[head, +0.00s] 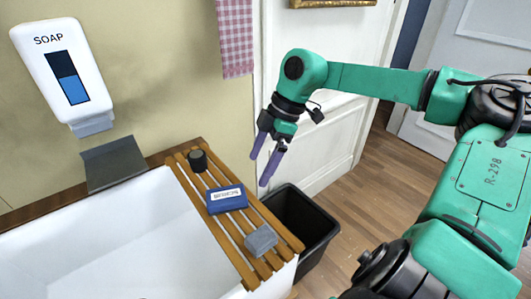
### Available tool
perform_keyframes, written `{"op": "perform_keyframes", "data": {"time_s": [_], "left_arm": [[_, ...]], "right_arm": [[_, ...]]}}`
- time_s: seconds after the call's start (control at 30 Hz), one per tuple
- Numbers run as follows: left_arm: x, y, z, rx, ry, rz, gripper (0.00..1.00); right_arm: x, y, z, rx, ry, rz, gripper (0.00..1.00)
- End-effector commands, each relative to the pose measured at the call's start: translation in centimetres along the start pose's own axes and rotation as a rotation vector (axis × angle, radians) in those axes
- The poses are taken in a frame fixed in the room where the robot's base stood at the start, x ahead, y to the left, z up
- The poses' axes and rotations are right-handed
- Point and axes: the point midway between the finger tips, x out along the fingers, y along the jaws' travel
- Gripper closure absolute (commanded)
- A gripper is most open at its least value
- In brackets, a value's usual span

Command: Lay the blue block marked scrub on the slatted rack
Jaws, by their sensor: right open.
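The blue block (227,204) with a white label lies flat on the slatted wooden rack (188,172); the lettering is too small to read surely. The rack lies across the right end of a white basin. My right gripper (265,171) is open and empty, its two purple fingers pointing down. In the picture it is to the right of the block and above it, apart from the block and the rack. My left gripper is not in view.
A dark cylinder (198,161) and a grey block (261,240) also sit on the rack. The white basin (110,240) is at left, a black bin (310,222) at right. A soap dispenser (62,75) hangs above a grey ledge (113,163).

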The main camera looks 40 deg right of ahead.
Motion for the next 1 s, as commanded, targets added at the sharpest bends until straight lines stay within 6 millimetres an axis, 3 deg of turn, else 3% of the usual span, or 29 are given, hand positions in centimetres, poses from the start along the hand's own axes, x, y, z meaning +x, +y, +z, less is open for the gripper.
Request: {"op": "perform_keyframes", "data": {"time_s": [0.1, 0.2, 0.47, 0.57, 0.67, 0.77, 0.83, 0.9, 0.97, 1.0], "left_arm": [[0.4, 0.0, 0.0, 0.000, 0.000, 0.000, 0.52], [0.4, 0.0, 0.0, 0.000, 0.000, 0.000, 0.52], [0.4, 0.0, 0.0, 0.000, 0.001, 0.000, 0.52], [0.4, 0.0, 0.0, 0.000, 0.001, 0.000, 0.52], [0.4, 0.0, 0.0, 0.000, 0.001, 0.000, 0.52], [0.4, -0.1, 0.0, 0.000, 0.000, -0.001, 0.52], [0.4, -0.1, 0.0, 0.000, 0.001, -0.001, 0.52], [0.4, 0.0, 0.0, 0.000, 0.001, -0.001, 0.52], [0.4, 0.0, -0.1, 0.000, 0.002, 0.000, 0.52], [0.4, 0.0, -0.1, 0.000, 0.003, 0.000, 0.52]], "right_arm": [[-2.2, 0.1, 0.1, 0.000, -0.002, 0.002, 0.00], [-3.2, 0.0, 0.0, 0.000, 0.000, 0.000, 0.00], [-3.3, 0.3, -0.1, -0.007, 0.025, 0.001, 0.00], [-2.3, 2.8, -1.1, -0.042, 0.183, 0.030, 0.00], [-0.5, 8.2, -1.5, -0.063, 0.469, 0.149, 0.00], [3.0, 15.1, 2.1, 0.023, 0.709, 0.376, 0.00], [7.8, 18.7, 7.5, 0.154, 0.766, 0.554, 0.00], [13.8, 19.9, 13.8, 0.301, 0.725, 0.693, 0.00], [19.4, 19.1, 18.9, 0.418, 0.642, 0.763, 0.00], [23.2, 17.7, 21.9, 0.489, 0.573, 0.788, 0.00]]}}
